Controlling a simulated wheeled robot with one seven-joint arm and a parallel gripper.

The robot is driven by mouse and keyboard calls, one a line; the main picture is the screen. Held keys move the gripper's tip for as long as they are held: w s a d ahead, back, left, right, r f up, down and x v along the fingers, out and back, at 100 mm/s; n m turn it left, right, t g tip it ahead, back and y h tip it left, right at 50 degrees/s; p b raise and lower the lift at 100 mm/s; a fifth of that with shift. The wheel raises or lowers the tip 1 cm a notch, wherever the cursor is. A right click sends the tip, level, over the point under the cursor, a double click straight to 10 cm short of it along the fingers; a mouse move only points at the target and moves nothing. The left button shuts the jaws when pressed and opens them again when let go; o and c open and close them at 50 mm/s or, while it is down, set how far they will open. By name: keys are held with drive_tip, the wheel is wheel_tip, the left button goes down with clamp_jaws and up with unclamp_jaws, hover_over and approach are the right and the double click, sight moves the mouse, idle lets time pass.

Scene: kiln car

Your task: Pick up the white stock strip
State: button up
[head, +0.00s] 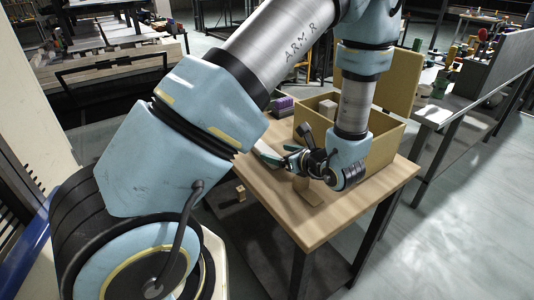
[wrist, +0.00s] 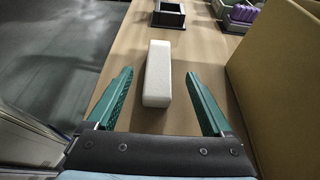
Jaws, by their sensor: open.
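The white stock strip (wrist: 158,74) lies on the wooden table (wrist: 205,52) in the wrist view, a long pale block running away from me. My gripper (wrist: 158,98) is open, with one green finger to the left of the strip and one to the right. The strip's near end reaches between the fingers, with a gap on both sides, and neither finger touches it.
A cardboard-coloured box (head: 385,155) with a raised lid stands on the table right of my gripper; its wall (wrist: 275,80) is close to the right finger. A small dark open tray (wrist: 168,14) lies beyond the strip. Purple items (wrist: 240,13) sit farther right. The table's left edge is near.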

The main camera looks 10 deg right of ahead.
sight(267, 151)
drive_tip(key=shift+p+x, duration=0.9)
drive_tip(key=shift+x, duration=1.8)
drive_tip(key=shift+f, duration=0.15)
drive_tip(key=shift+s, duration=0.1)
clamp_jaws()
